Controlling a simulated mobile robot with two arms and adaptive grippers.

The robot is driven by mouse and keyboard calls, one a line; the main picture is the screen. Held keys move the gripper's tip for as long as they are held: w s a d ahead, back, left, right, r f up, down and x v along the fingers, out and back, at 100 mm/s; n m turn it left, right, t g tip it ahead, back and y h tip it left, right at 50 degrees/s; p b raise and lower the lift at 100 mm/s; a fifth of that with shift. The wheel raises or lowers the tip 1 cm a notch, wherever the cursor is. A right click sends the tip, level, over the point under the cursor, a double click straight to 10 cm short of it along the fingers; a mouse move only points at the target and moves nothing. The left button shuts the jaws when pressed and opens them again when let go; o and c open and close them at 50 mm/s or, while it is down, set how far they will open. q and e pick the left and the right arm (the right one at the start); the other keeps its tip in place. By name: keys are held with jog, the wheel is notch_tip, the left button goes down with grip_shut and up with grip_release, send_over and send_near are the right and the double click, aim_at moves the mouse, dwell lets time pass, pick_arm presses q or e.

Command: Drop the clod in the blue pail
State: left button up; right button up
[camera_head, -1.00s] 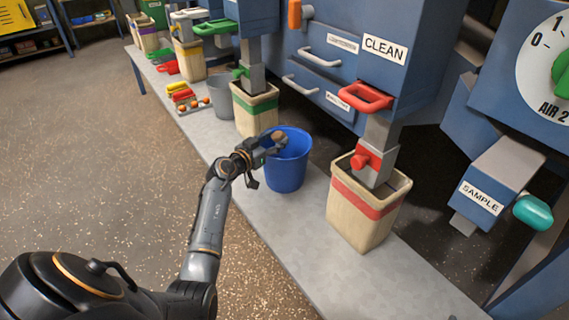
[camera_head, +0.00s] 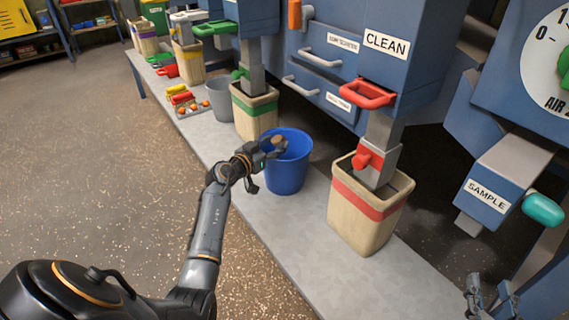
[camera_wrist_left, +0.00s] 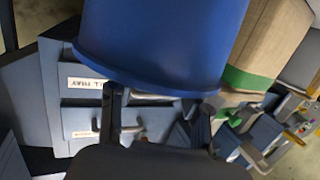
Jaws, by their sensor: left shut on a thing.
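The blue pail (camera_head: 288,174) stands upright on the grey bench. My left gripper (camera_head: 273,148) is at the left side of its rim, shut on the brown clod (camera_head: 279,141), which shows against the pail's open mouth. In the left wrist view the blue pail (camera_wrist_left: 165,40) fills the top middle, with my left gripper's fingers (camera_wrist_left: 160,112) below it; I cannot make out the clod there. My right gripper (camera_head: 490,290) is at the bottom right edge of the head view, its fingers apart and with nothing seen between them.
A red-banded bin (camera_head: 366,215) stands right of the pail under a red-handled chute. A green-banded bin (camera_head: 254,112) and a grey bucket (camera_head: 220,98) stand behind it. The blue machine (camera_head: 345,60) rises behind the bench. The bench's front part (camera_head: 330,275) is bare.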

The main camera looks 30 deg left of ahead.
pick_arm(q)
jog(key=o, duration=1.2)
jog(key=shift+s, duration=0.15)
jog(key=s+r, duration=0.1)
jog(key=s, duration=1)
jog(key=shift+s+a+r, duration=0.2)
jog(key=shift+s+r, duration=0.15)
jog(key=shift+r, duration=0.05)
